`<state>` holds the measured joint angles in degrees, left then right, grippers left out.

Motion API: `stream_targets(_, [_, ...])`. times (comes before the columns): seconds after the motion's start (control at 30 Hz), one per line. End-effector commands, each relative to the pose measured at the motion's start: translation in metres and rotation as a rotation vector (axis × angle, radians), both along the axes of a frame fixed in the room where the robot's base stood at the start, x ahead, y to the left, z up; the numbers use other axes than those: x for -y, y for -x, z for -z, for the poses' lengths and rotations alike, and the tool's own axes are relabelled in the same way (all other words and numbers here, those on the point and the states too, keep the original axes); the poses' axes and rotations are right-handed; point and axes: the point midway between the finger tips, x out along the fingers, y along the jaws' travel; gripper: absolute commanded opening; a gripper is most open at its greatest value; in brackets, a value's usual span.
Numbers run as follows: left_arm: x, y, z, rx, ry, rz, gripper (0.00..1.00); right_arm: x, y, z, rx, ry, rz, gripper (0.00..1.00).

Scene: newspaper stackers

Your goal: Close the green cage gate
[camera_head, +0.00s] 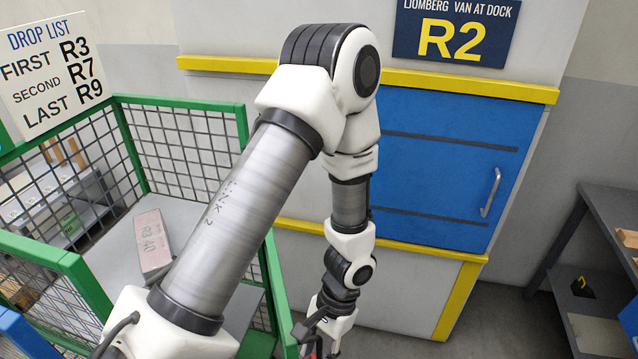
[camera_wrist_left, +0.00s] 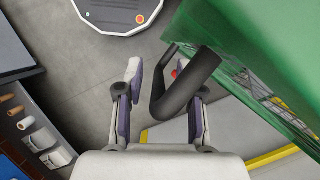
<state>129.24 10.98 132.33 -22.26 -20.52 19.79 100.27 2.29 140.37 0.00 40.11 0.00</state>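The green cage (camera_head: 175,104) with dark mesh stands at the left in the head view. A green upright bar (camera_head: 281,300) at its right side, partly behind my left arm, looks like the gate's edge. In the left wrist view the green gate panel (camera_wrist_left: 235,38) fills the upper right, with a curved black handle (camera_wrist_left: 190,82) on it. My left gripper (camera_head: 318,345) is low beside the green bar. Its fingers (camera_wrist_left: 163,98) are open on either side of the handle's free end; I cannot tell if they touch it. My right gripper is not in view.
A pinkish labelled bundle (camera_head: 152,243) lies in the cage. Behind my arm is a blue door (camera_head: 430,170) with a metal handle (camera_head: 490,192), under an R2 sign (camera_head: 452,33). A dark shelf unit (camera_head: 607,215) stands at the right. Bare floor (camera_head: 490,315) lies between.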

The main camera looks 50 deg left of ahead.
Motion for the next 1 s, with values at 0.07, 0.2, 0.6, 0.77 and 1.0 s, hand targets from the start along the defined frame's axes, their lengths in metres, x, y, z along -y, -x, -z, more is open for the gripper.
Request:
stream_targets(0.07, [0.000,-0.002,-0.003,0.003,0.000,0.000,0.37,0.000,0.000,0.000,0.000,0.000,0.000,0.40])
stream_targets(0.2, [-0.001,-0.011,-0.023,0.007,-0.001,0.000,0.37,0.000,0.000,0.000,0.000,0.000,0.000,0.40])
stream_targets(0.6, [-0.004,-0.044,-0.105,0.003,0.000,0.000,0.37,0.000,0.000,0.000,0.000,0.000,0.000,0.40])
stream_targets(0.77, [-0.004,-0.046,-0.111,0.000,0.000,0.000,0.37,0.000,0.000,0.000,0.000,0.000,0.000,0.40])
stream_targets(1.0, [-0.005,-0.047,-0.106,0.001,-0.004,-0.003,0.05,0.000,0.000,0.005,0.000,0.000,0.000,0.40])
